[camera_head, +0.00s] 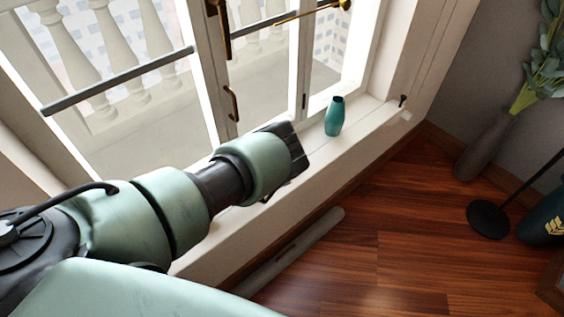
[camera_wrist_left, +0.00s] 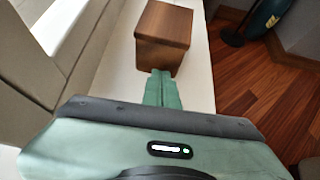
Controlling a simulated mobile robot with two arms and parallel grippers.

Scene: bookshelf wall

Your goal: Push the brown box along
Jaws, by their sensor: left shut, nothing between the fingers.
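The brown wooden box (camera_wrist_left: 163,36) sits on the white window sill (camera_wrist_left: 200,92) in the wrist view. I cannot make the box out in the head view, where my left arm and gripper cover part of the sill. My left gripper (camera_wrist_left: 161,75) is shut, with nothing between its fingers. Its fingertips point at the near face of the box, at its lower edge; I cannot tell whether they touch it. In the head view the gripper's dark wrist end is over the sill. My right gripper is in neither view.
A teal vase (camera_head: 334,116) stands on the sill beyond my left gripper in the head view. Window frames with a brass handle (camera_head: 231,103) rise along the sill. A grey bar (camera_head: 296,246) lies on the wooden floor (camera_head: 400,240). A plant vase (camera_head: 483,148) and black lamp base (camera_head: 489,219) stand right.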

